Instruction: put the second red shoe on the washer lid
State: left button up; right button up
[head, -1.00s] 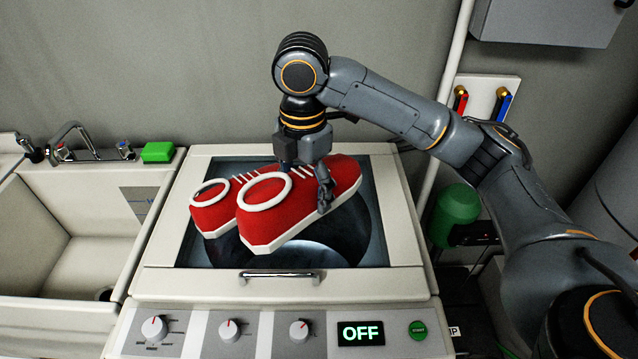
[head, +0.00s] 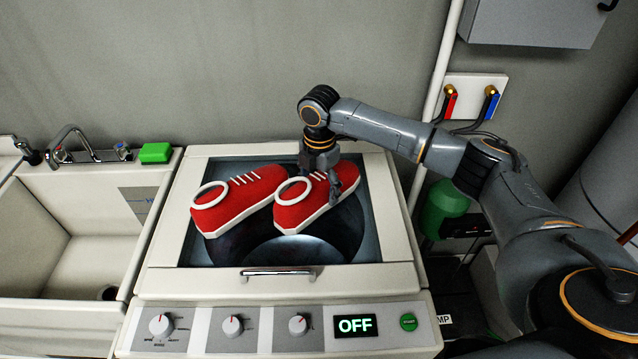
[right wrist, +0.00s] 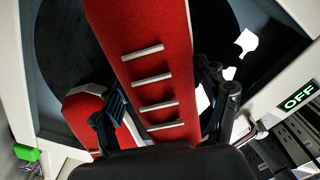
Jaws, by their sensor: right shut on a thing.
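Two red shoes with white soles and laces are over the glass washer lid (head: 215,247). The first red shoe (head: 238,200) rests on the left part of the lid. The second red shoe (head: 303,207) is to its right, at or just above the glass; I cannot tell if it touches. In the right wrist view the second shoe (right wrist: 155,60) runs between the two fingers, and part of the first shoe (right wrist: 85,115) shows at left. My left gripper is not in view.
A sink (head: 60,235) with a faucet stands to the left, with a green block (head: 155,153) on its rim. The washer panel (head: 270,330) with knobs reads OFF. Glass is clear in front.

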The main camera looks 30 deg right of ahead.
aim_at(319, 176)
jog(key=shift+f, duration=0.25)
jog(key=shift+a+f, duration=0.1)
jog(key=o, duration=1.4)
notch_tip(319, 176, up, 11)
jog(key=b, duration=0.3)
jog(key=shift+r, duration=0.65)
